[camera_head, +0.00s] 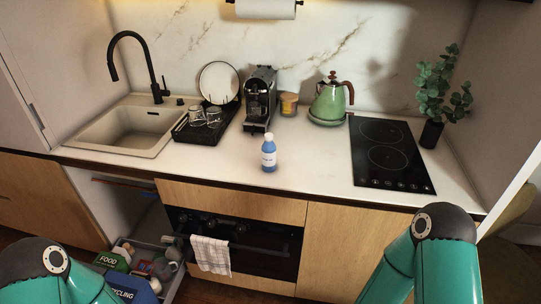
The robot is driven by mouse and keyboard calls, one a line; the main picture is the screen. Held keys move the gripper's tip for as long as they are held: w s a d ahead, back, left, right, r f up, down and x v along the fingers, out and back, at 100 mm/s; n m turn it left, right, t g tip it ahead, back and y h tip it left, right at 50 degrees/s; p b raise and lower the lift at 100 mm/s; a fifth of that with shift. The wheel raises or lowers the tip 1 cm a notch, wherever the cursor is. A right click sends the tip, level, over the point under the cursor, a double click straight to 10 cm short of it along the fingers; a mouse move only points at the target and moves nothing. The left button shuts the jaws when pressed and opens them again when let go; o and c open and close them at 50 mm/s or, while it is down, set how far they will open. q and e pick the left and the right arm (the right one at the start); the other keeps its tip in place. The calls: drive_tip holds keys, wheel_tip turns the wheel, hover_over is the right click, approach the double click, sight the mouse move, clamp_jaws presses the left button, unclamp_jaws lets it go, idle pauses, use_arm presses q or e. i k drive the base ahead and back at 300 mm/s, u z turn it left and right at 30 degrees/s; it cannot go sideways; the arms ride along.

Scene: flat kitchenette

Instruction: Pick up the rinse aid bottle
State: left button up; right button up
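A small blue bottle with a white cap and a pale label, which looks like the rinse aid bottle (269,155), stands upright on the white countertop (310,170) near its front edge, about mid-picture. Nothing touches it. My two teal arms show at the bottom left and bottom right corners, well short of the bottle. Neither gripper is in the picture, so their state is hidden.
Behind the bottle stand a coffee machine (259,99), a yellowish jar (288,104) and a green kettle (329,101). A dish rack (196,133) and sink (119,131) are left, a black hob (388,154) right. A pull-out (178,283) with bins stands open below.

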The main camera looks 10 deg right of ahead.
sight(268, 150)
drive_tip(key=u, duration=0.4)
drive_tip(key=i, duration=1.05)
drive_tip(key=z, duration=0.45)
